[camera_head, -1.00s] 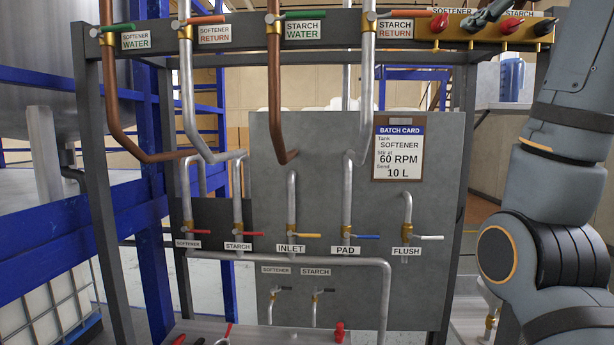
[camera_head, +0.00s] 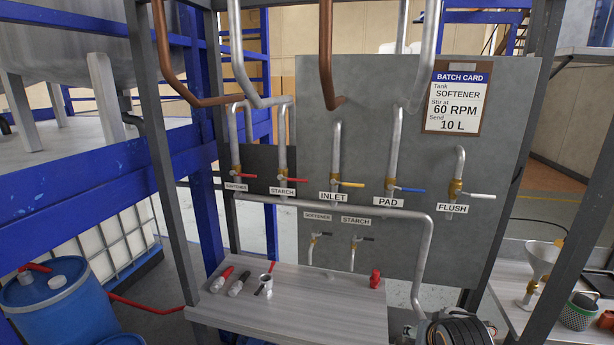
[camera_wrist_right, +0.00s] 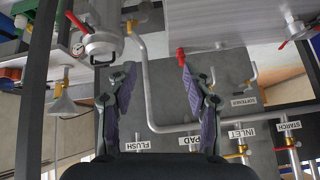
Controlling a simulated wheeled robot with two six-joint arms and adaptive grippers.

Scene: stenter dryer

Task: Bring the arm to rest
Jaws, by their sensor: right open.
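My right gripper (camera_wrist_right: 155,78) is open and empty in the right wrist view, its two purple-lined fingers apart. The wrist picture is upside down, with the panel's valves beyond the fingers. No gripper shows in the head view. A ribbed dark part (camera_head: 455,330) at its lower edge may be my arm; I cannot tell. My left gripper is in neither view. The grey valve panel (camera_head: 385,150) carries the batch card (camera_head: 456,98), reading SOFTENER, 60 RPM, 10 L. Its inlet valve (camera_head: 348,184), pad valve (camera_head: 408,189) and flush valve (camera_head: 478,196) have yellow, blue and white handles.
A bench (camera_head: 290,305) below the panel holds red and dark tools and a red fitting (camera_head: 375,279). A blue drum (camera_head: 60,308) stands lower left. A funnel (camera_head: 541,258) stands on the right bench; it also shows in the wrist view (camera_wrist_right: 62,105). Frame posts flank the panel.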

